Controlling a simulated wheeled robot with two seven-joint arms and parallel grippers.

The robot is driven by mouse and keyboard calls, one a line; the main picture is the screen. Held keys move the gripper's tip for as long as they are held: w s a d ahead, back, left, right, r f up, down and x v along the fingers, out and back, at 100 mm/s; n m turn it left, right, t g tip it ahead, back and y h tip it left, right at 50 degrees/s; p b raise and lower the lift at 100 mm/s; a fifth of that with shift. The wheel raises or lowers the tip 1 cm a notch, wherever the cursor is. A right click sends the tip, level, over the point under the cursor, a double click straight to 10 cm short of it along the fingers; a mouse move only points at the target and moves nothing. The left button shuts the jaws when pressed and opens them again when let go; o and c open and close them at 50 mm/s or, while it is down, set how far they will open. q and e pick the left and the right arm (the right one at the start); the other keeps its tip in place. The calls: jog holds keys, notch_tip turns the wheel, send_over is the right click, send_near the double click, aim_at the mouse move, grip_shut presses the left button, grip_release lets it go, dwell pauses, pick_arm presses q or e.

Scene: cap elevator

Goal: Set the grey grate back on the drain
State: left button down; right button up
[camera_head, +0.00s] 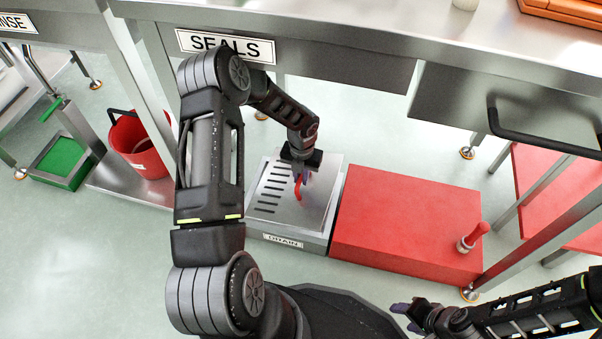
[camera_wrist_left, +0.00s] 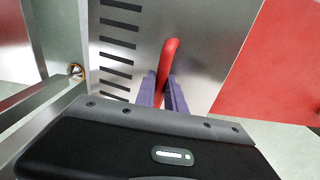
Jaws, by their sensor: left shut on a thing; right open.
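The grey grate (camera_head: 320,195) is a slotted metal plate with a red handle (camera_head: 299,194). In the head view it lies over the top of the metal box labelled DRAIN (camera_head: 317,246); I cannot tell whether it is fully seated. My left gripper (camera_head: 300,178) is above the grate and shut on the red handle. The left wrist view shows the purple fingers (camera_wrist_left: 163,93) on either side of the handle (camera_wrist_left: 170,55), with slots to the left. The drain's opening is hidden under the grate. My right gripper (camera_head: 408,316) is open and empty at the lower right.
A red block (camera_head: 400,222) stands close against the drain's right side, with a red-handled knob (camera_head: 473,238) at its right end. The SEALS counter (camera_head: 350,50) overhangs behind. A red bucket (camera_head: 138,145) stands at left. Pale floor (camera_head: 90,260) is clear in front.

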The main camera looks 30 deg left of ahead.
aim_at(302, 186)
jog(key=shift+f, duration=0.15)
pick_arm(q)
jog(key=shift+w+d+f+g+y+b, duration=0.15)
jog(key=shift+g+y+b, duration=0.15)
jog(key=shift+y+b, duration=1)
jog(key=shift+f+b, duration=1.5)
jog(key=shift+f, duration=1.15)
pick_arm(e)
jog(key=shift+w+f, duration=0.2)
jog(key=shift+f, duration=0.7)
jog(key=shift+w+f, duration=0.15)
jog(key=shift+f, duration=0.8)
jog(key=shift+w+f, duration=0.2)
jog(key=shift+f, duration=0.7)
pick_arm(q)
jog(key=shift+f, duration=0.15)
pick_arm(e)
jog(key=shift+f, duration=0.1)
pick_arm(q)
jog(key=shift+r+p, duration=1.8)
jog(key=shift+r, duration=0.25)
pick_arm(e)
notch_tip(302, 186, up, 4)
jog(key=shift+f, duration=0.15)
